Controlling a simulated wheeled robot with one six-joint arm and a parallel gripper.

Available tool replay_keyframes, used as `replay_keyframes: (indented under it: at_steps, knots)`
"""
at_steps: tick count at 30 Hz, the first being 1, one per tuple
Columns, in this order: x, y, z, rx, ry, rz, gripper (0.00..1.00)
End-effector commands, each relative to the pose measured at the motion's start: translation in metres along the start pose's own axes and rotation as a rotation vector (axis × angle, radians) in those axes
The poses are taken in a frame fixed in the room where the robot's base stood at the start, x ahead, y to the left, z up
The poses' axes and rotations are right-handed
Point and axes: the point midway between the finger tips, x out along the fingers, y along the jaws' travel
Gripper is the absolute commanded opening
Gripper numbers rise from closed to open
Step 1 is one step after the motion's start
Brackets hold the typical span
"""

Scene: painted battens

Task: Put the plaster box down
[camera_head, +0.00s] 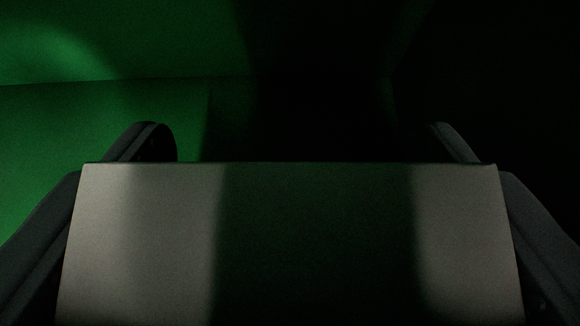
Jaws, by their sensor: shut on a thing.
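The plaster box (145,240) is a pale grey-white box that fills the lower middle of the view. A broad dark shadow covers the middle of its face. My gripper (290,235) is shut on it, with one dark finger at its left side and the other at its right side. The box's underside and whatever is below it are hidden.
A green surface (100,110) lies behind the box on the left, with a faint horizontal edge across it. The right and the middle behind the box are nearly black, so I cannot tell what is there.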

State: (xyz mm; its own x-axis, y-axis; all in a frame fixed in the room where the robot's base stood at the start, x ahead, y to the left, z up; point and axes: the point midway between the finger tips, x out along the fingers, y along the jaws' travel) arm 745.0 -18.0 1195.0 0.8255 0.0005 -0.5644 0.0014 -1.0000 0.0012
Motion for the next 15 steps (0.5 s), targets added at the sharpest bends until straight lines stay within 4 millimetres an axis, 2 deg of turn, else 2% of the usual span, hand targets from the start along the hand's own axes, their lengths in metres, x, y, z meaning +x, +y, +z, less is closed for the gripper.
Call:
replay_keyframes:
  at_steps: [3, 4, 5, 15]
  knots:
    - [0.0016, 0.0000, 0.0025, 0.000, -0.001, 0.000, 0.47]
    - [0.0015, 0.0000, 0.0025, 0.000, -0.001, 0.000, 0.76]
    - [0.0015, 0.0000, 0.0023, 0.000, 0.000, 0.000, 0.81]
    - [0.0001, 0.0000, 0.0003, 0.000, 0.000, 0.000, 0.81]
